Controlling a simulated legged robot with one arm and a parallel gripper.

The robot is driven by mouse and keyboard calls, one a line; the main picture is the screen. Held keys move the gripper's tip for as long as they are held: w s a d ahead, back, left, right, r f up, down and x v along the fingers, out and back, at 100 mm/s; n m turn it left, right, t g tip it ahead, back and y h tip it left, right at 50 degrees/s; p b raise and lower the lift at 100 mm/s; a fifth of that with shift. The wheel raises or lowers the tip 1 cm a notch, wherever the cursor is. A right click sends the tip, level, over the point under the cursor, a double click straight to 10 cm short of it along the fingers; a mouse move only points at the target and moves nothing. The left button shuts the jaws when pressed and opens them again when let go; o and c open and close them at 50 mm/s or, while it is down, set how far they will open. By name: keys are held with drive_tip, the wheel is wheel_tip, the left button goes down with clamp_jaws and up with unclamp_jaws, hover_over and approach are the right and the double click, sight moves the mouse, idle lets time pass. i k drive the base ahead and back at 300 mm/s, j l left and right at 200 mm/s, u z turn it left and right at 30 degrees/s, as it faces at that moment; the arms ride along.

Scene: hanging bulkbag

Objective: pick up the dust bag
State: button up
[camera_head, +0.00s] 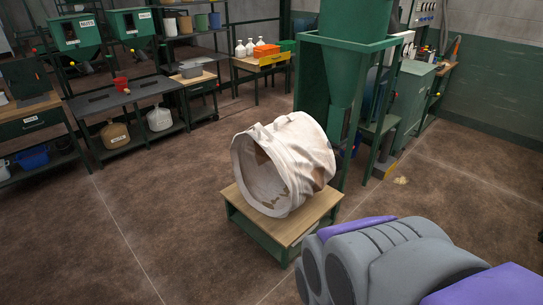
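The dust bag (285,160) is a large, creased, off-white bag with brown stains. It lies on its side on a low table (292,232) with a wooden top and green frame. Its round open mouth faces left and toward me, and part of its inside shows. A grey and purple part of my own arm fills the lower right, in front of the table's right side and apart from the bag in the picture. My gripper's fingers do not show.
A green hopper (345,60) on a frame stands just behind the bag. A green cabinet (409,92) is at its right. Dark shelves (128,96) and workbenches line the back left. The brown floor (130,220) left of the table is clear.

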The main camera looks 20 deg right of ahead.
sight(294, 150)
drive_tip(key=i+l+u, duration=0.3)
drive_tip(key=i+l, duration=0.2)
drive_tip(key=i, duration=0.2)
drive_tip(key=i+l+u, duration=0.25)
drive_tip(key=i+l, duration=0.4)
drive_tip(key=i+l+u, duration=0.3)
drive_tip(key=i+l, duration=0.25)
drive_tip(key=l, duration=0.3)
